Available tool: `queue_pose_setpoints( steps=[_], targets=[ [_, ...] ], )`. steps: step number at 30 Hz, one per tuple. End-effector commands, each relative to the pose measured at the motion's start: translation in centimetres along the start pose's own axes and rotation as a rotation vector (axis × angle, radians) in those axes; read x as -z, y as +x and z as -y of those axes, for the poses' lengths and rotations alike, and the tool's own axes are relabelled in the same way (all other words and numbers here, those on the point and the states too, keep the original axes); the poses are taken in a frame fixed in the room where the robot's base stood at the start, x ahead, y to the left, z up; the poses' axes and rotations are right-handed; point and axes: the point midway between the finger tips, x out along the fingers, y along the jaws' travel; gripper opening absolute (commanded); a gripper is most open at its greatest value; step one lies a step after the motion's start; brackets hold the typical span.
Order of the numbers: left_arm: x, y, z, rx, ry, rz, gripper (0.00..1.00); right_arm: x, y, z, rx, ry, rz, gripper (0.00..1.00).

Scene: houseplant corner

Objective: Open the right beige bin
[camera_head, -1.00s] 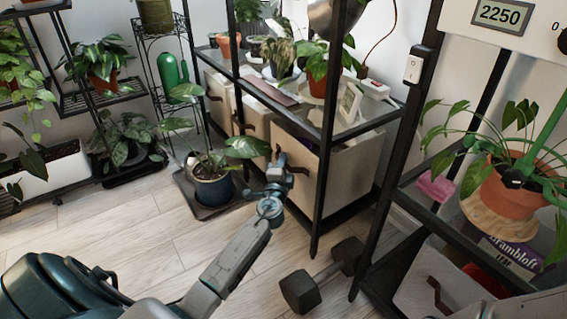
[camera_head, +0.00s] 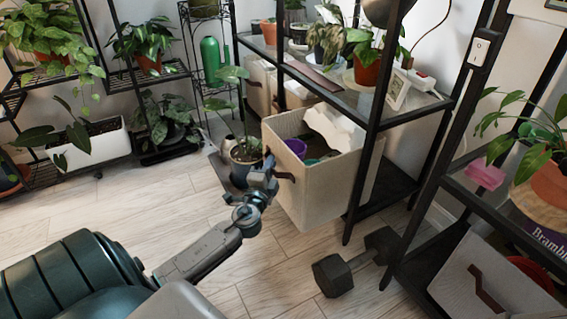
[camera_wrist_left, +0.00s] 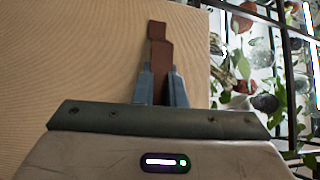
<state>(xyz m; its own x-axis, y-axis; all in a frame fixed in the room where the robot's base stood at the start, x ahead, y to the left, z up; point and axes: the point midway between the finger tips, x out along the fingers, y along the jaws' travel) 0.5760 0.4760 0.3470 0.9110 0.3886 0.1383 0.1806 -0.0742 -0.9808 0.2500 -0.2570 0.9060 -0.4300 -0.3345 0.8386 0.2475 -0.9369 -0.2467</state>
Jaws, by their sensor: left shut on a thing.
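The right beige bin (camera_head: 322,196) is pulled well out from the shelf's lower level, its open top showing. Inside it I see a purple pot (camera_head: 296,147), something green and a white crumpled item (camera_head: 335,128). My left gripper (camera_head: 268,166) is at the bin's front, shut on its brown leather pull tab (camera_head: 285,176). In the left wrist view the brown tab (camera_wrist_left: 161,65) runs between the fingers (camera_wrist_left: 160,88), against the bin's pale front (camera_wrist_left: 80,60). My right gripper is not in view.
A potted plant (camera_head: 243,150) stands on the floor close left of my left gripper. A black dumbbell (camera_head: 352,264) lies on the floor right of the bin. Other beige bins (camera_head: 297,92) sit farther back under the shelf.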

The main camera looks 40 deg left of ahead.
Motion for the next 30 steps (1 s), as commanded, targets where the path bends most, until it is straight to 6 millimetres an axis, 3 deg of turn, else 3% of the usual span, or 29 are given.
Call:
queue_pose_setpoints(
  steps=[6, 17, 18, 19, 30],
  targets=[
    [-0.9, -1.0, 0.1, -0.002, 0.0, -0.002, 0.0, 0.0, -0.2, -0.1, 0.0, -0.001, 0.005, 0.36],
    [-1.0, -1.1, 0.2, -0.002, -0.002, -0.002, 0.0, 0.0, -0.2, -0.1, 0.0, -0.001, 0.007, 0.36],
    [-1.0, -1.1, 0.2, -0.002, -0.002, -0.002, 0.15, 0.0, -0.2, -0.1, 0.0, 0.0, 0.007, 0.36],
    [-1.0, -1.1, 0.2, -0.002, -0.002, -0.002, 0.2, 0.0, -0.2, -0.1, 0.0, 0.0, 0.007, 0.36],
    [-1.0, -1.5, 0.2, -0.002, -0.001, -0.001, 0.2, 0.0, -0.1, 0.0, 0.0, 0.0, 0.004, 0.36]
  ],
)
